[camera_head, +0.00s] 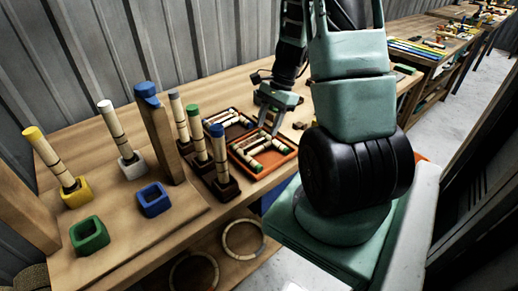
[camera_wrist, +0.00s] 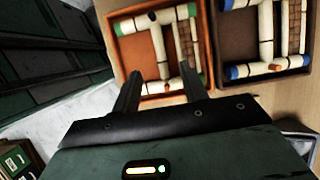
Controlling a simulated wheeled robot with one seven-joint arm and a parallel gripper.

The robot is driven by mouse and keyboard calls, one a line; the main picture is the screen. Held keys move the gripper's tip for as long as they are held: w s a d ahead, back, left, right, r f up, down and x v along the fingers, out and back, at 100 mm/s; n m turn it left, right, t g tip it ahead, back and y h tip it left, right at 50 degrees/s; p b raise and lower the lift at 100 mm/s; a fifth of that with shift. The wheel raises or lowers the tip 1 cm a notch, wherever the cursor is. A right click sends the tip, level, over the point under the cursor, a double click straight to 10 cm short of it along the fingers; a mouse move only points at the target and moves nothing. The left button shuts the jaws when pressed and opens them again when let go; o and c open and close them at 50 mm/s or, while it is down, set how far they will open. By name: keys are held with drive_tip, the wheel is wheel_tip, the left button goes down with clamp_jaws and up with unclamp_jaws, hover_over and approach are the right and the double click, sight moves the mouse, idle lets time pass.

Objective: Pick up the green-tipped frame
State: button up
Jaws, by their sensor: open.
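The green-tipped frame (camera_head: 265,150) is a pale jointed piece with green ends, lying in an orange tray (camera_head: 291,157) on the workbench. In the wrist view the frame (camera_wrist: 159,45) lies ahead of my fingers, with green ends at its corners, and the tray (camera_wrist: 122,45) surrounds it. My gripper (camera_head: 272,124) is above the tray in the head view. In the wrist view my gripper (camera_wrist: 160,72) is open, one finger on each side of the frame's near part, with nothing held. Whether the fingers touch the frame cannot be told.
A darker tray with a blue-tipped frame (camera_wrist: 265,35) sits beside the orange one. Several upright poles, including a green-topped one (camera_head: 196,125) and a blue-topped one (camera_head: 219,155), stand left of the trays. A wooden post (camera_head: 158,135) stands farther left.

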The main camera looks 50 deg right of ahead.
sight(261, 146)
drive_tip(key=shift+d+p+x, duration=0.1)
drive_tip(key=shift+p+x, duration=0.05)
drive_tip(key=shift+x, duration=1.55)
drive_tip(key=shift+d+p+x, duration=0.15)
drive_tip(key=shift+x, duration=1.55)
drive_tip(key=shift+f, duration=0.1)
clamp_jaws()
